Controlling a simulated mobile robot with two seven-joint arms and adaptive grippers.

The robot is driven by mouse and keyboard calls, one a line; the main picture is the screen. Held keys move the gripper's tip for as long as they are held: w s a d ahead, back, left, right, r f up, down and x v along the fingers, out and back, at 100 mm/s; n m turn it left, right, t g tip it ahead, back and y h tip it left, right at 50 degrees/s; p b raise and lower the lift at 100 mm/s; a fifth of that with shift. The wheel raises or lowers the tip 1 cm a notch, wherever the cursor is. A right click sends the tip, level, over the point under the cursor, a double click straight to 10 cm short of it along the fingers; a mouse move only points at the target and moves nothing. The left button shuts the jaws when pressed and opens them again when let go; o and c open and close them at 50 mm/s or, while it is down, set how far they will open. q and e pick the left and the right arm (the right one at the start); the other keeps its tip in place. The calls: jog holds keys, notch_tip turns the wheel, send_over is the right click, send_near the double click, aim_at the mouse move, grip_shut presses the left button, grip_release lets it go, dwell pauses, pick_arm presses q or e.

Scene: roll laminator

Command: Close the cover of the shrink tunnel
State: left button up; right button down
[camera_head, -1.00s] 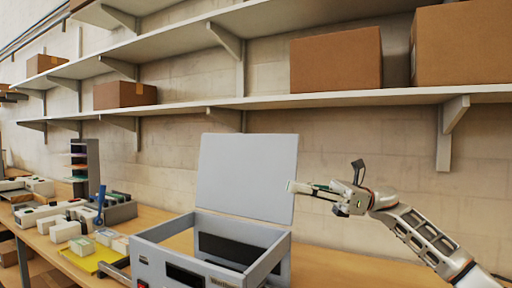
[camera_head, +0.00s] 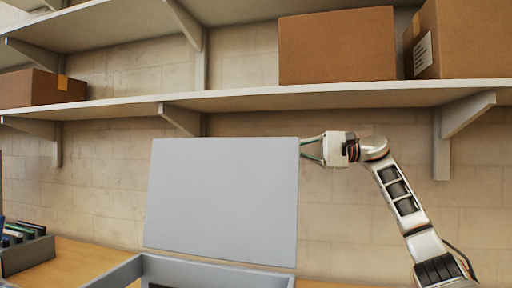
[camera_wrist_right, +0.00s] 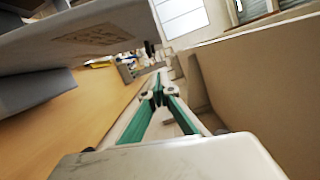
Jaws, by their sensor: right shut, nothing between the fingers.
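The shrink tunnel's cover (camera_head: 222,200) is a flat light-grey panel standing open and nearly upright at the back of the tunnel. The grey tunnel body (camera_head: 215,274) shows only its upper rim at the bottom of the head view; the rest is cut off. My right gripper (camera_head: 303,150) is at the cover's upper right edge, its fingertips pointing left; I cannot tell whether they touch it. In the right wrist view the green-padded fingers (camera_wrist_right: 158,92) meet at their tips with nothing between them. A grey panel (camera_wrist_right: 90,38) beside them looks like the cover. My left gripper is not in view.
A shelf (camera_head: 250,99) carrying cardboard boxes (camera_head: 337,47) runs along the wall above the cover and my right gripper. The wall (camera_head: 345,215) is close behind. A dark tray (camera_head: 28,248) stands on the wooden table (camera_head: 85,262) at left.

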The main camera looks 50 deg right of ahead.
aim_at(245, 143)
jog(key=w+a, duration=0.1)
jog(key=a, duration=0.2)
jog(key=w+a+p, duration=0.1)
jog(key=w+a, duration=0.1)
jog(key=a, duration=0.1)
jog(key=w+a+r+p, duration=0.1)
jog(key=w+a, duration=0.1)
jog(key=a, duration=0.1)
jog(key=shift+a+r, duration=0.1)
jog(key=shift+a, duration=0.25)
jog(key=shift+s, duration=0.1)
jog(key=shift+a+r, duration=0.1)
